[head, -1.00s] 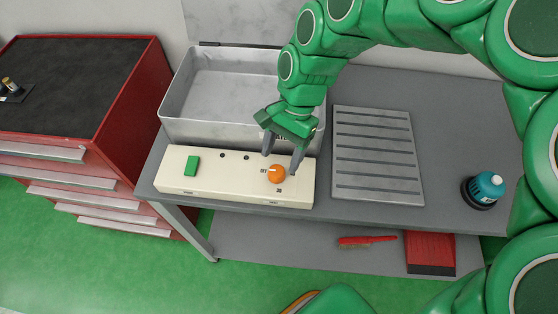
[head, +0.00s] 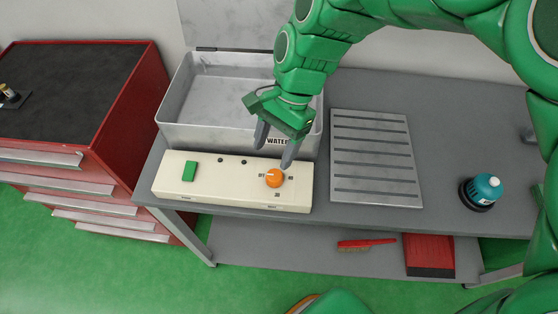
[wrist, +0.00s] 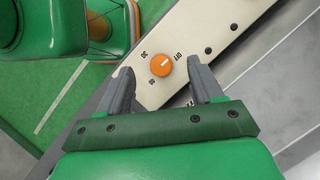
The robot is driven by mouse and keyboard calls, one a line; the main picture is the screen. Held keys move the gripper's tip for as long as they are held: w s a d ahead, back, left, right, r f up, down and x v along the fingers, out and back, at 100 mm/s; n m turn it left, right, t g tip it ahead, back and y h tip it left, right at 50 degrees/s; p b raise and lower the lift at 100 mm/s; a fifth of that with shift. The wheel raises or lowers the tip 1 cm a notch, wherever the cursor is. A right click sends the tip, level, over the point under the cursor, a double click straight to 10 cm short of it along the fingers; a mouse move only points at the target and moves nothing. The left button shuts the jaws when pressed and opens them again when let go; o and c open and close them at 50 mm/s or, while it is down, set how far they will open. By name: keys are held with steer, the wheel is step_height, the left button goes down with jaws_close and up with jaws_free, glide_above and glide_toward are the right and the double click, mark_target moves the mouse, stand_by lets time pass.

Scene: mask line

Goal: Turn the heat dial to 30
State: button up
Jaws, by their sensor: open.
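The heat dial (head: 274,178) is a round orange knob with a white pointer line, on the cream control panel (head: 225,190). In the head view the pointer points left, toward the printed "OFF" mark. The dial also shows in the wrist view (wrist: 160,66), with several printed marks around it; the small numbers are hard to read. My gripper (head: 273,157) is open and empty, just behind and above the dial. In the wrist view my gripper's fingers (wrist: 158,80) stand on either side of the dial and apart from it.
A green rocker switch (head: 189,171) is on the panel's left. An open metal tank (head: 190,130) labelled "WATER" stands behind the panel. A red tool cabinet (head: 130,110) is at left.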

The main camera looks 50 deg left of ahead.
mark_target(275, 175)
steer(key=f+m+y, duration=0.1)
steer(key=f+m, duration=0.1)
steer(key=m, duration=0.2)
steer(key=f+m+t+y, duration=0.1)
steer(key=f+m+y, duration=0.1)
steer(key=m, duration=0.2)
steer(key=d+f+m+t+y, duration=0.1)
steer(key=f+m, duration=0.1)
steer(key=m, duration=0.2)
steer(key=shift+d+f, duration=0.1)
steer(key=shift+f, duration=0.3)
steer(key=shift+s+f, duration=0.1)
steer(key=shift+f, duration=0.7)
steer(key=c, duration=1)
